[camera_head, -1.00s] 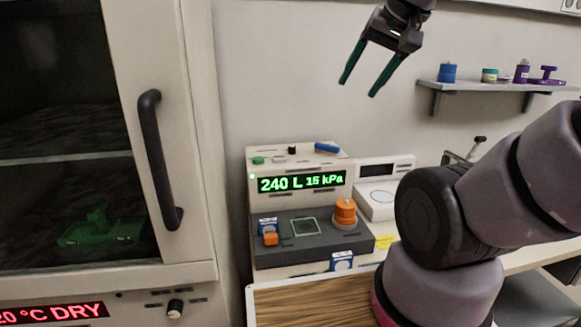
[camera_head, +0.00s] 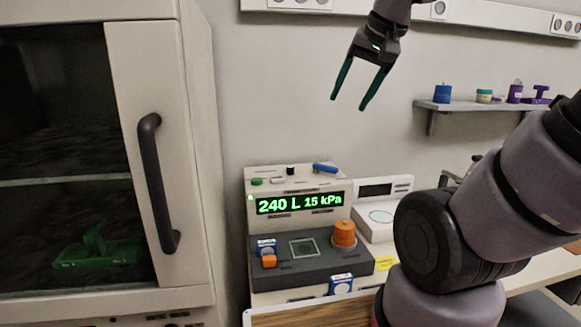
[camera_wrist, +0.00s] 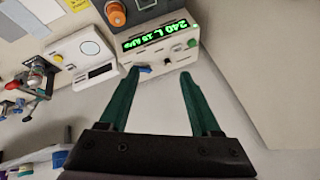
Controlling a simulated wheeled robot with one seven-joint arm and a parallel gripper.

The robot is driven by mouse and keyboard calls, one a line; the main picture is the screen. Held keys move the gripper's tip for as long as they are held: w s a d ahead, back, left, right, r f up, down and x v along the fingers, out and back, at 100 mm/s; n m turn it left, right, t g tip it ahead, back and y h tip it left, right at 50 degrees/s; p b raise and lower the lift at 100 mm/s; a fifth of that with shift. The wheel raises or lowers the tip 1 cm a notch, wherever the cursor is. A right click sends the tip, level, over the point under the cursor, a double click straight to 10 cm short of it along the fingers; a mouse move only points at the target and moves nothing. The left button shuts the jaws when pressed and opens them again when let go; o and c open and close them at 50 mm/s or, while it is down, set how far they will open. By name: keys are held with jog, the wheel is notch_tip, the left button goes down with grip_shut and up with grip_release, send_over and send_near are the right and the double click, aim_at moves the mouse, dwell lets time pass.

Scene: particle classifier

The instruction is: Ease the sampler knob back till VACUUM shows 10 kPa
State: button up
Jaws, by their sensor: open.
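The sampler (camera_head: 262,230) is a beige box with a dark front deck on the bench. Its green display (camera_head: 300,203) reads 240 L and 15 kPa. A round stepped orange knob (camera_head: 344,233) stands on the right of the deck. On the top panel are a small black knob (camera_head: 291,170), a green button (camera_head: 257,181) and a blue lever (camera_head: 325,168). I cannot tell by label which knob is the sampler knob. My gripper (camera_head: 349,103) is open and empty, above the sampler, touching nothing. The wrist view shows its fingers (camera_wrist: 160,73) apart, with the blue lever (camera_wrist: 143,69) near one fingertip.
A glass-door cabinet (camera_head: 190,150) with a black handle stands left, a green object (camera_head: 97,252) inside. A white scale-like device (camera_head: 400,190) stands right of the sampler. A wall shelf (camera_head: 455,105) holds several small items. The wall around my gripper is clear.

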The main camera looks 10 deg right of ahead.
jog(key=w+a+g, duration=0.1)
jog(key=w+g, duration=0.1)
jog(key=w, duration=0.8)
jog(key=m+g+h, duration=0.2)
jog(key=m+g, duration=0.1)
jog(key=g, duration=0.1)
send_over(290, 170)
jog(key=w, duration=0.2)
notch_tip(290, 170, down, 18)
jog(key=f, duration=1)
jog(key=shift+s+d+f, duration=0.25)
jog(key=shift+c, duration=0.2)
grip_shut()
